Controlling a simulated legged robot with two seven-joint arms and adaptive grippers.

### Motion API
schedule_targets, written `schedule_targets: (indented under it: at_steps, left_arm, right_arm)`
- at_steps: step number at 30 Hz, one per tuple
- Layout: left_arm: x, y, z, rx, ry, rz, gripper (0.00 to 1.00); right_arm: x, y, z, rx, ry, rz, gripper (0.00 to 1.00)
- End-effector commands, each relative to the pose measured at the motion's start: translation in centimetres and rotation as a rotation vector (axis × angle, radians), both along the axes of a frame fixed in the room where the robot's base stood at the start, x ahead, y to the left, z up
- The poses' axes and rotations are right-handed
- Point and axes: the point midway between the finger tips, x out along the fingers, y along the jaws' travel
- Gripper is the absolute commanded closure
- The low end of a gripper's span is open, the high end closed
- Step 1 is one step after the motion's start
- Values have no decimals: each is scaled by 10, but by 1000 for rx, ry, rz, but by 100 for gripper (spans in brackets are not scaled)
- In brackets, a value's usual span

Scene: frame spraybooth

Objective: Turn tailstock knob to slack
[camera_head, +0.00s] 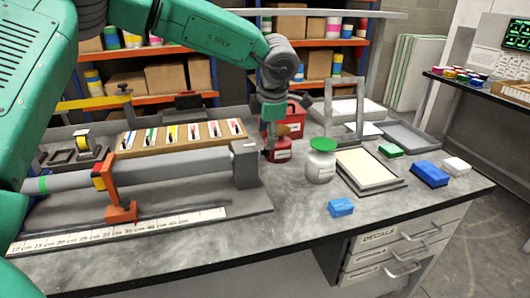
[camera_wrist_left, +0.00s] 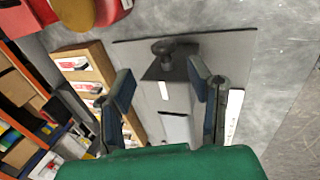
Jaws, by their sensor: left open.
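The tailstock (camera_head: 245,165) is a dark grey block at the right end of the long fixture, which holds a grey tube (camera_head: 160,172). In the left wrist view its dark round knob (camera_wrist_left: 162,47) sticks out from the grey block (camera_wrist_left: 168,68). My left gripper (camera_head: 271,142) hangs down just right of the tailstock in the head view. In the left wrist view its two fingers (camera_wrist_left: 160,72) are spread apart, with the block between and beyond them and the knob past the fingertips. No contact with the knob shows. The knob cannot be made out in the head view. My right gripper is out of view.
A wooden rack (camera_head: 180,134) lies behind the tube. Blue blocks (camera_head: 341,207) lie farther right. The front bench top is mostly clear.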

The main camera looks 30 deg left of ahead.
Motion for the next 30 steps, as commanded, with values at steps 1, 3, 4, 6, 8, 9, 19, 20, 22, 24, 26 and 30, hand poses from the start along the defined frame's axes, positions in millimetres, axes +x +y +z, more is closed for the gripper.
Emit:
schedule_targets:
  at_steps: [1, 3, 4, 6, 8, 9, 19, 20, 22, 24, 26, 30]
  left_arm:
    - [2, 2, -12, 2, 3, -1, 53]
    - [5, 3, -24, 4, 3, -1, 53]
    - [6, 4, -29, 4, 2, -1, 53]
    - [8, 6, -39, 5, 1, -2, 53]
    - [10, 8, -46, 6, 0, -2, 53]
    - [11, 9, -50, 5, 0, -2, 53]
    - [13, 16, -62, 0, -1, 0, 53]
    - [13, 16, -62, 0, -1, 0, 53]
    - [13, 16, -61, 0, -1, -1, 53]
    - [13, 16, -61, 0, -1, -1, 71]
    - [13, 16, -61, 1, -2, -1, 92]
    - [14, 14, -60, 4, -3, -1, 100]
  right_arm:
    - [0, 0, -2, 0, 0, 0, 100]
    - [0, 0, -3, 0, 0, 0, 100]
    - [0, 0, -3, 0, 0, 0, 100]
    - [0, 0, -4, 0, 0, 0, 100]
    - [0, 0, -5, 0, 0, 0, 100]
    - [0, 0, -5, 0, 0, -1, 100]
    - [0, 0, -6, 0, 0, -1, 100]
    - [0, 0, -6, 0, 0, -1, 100]
    - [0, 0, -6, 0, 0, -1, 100]
    - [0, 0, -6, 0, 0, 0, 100]
    - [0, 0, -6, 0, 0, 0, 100]
    - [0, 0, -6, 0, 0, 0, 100]
